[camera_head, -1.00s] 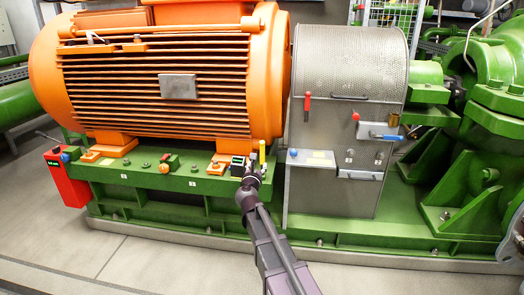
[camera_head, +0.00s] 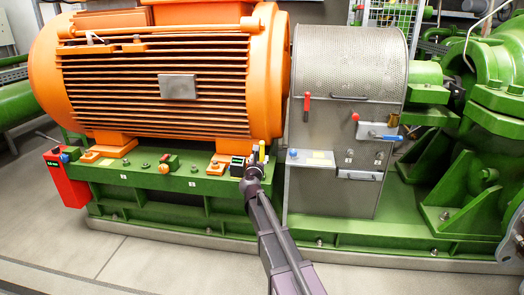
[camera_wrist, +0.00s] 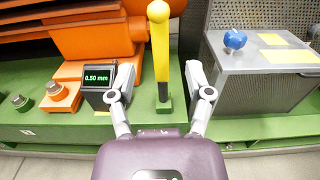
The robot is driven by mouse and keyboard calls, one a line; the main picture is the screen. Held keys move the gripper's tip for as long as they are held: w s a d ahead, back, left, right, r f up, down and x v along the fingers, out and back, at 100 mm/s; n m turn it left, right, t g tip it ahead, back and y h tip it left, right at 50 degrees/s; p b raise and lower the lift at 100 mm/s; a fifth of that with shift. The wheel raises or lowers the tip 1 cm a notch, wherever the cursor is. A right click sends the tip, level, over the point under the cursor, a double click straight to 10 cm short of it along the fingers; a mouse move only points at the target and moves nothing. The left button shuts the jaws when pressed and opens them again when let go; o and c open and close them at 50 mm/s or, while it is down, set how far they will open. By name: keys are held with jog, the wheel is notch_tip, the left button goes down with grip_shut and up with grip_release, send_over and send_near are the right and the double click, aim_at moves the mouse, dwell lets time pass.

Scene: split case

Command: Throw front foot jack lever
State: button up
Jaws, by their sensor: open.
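The yellow-handled lever (camera_wrist: 160,48) stands upright on a small green base on the green frame. In the wrist view it rises between the two fingers of my gripper (camera_wrist: 160,76). The fingers are spread apart, one on each side of the lever, with clear gaps to it. In the head view the lever (camera_head: 262,151) shows as a small yellow post at the frame's right part, just beyond my gripper (camera_head: 254,168).
An orange motor foot (camera_wrist: 95,35) stands behind the gauge. A grey guard box (camera_wrist: 250,75) with a blue knob (camera_wrist: 235,40) is close on the right. A red box (camera_head: 66,180) stands at the frame's left end. The floor (camera_head: 150,265) in front is clear.

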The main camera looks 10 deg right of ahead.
aim_at(262, 150)
jog(key=x, duration=0.8)
grip_shut()
